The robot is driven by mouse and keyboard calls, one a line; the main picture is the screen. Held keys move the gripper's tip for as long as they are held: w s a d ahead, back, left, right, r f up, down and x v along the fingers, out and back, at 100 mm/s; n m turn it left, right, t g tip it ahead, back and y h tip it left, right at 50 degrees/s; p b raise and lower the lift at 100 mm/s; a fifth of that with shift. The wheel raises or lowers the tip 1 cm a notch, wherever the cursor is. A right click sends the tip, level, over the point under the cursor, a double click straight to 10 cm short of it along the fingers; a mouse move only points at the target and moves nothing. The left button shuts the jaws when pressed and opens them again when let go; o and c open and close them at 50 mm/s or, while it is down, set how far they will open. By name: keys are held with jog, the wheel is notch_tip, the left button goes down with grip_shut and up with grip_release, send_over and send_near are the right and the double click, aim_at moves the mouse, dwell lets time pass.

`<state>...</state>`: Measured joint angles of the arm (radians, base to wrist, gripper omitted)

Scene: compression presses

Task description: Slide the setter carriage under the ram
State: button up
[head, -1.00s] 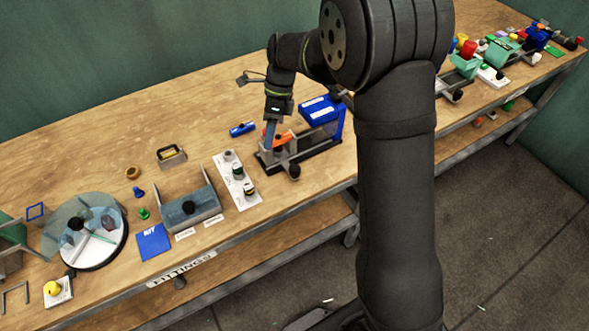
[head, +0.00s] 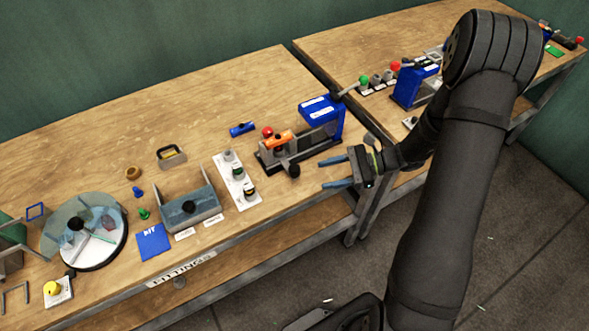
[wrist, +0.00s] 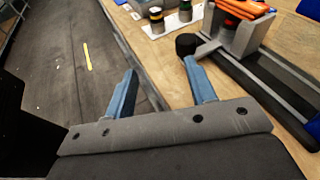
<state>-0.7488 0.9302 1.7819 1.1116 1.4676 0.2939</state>
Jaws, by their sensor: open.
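The setter carriage (head: 279,154) is a grey block with an orange part on top and a black round knob (head: 293,171) at its front. It sits at the left end of a dark rail (head: 318,152), left of the blue press head with the ram (head: 322,110). The carriage also shows in the wrist view (wrist: 232,38), with its knob (wrist: 186,45) just beyond one fingertip. My gripper (head: 322,175) is open and empty at the table's front edge, right of the knob, its blue fingers pointing left. The ram's underside cannot be made out.
A second bench with another blue press (head: 416,82) is at the right. Bare wood (head: 225,90) lies behind.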

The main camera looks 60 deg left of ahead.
aim_at(294, 170)
jog(key=w+d+f+m+y, duration=0.3)
jog(key=w+d+m+y, duration=0.2)
jog(key=w+y, duration=0.15)
jog(key=shift+t, duration=0.3)
jog(key=x, duration=1.8)
jog(key=shift+s, duration=0.2)
jog(key=shift+c, duration=0.4)
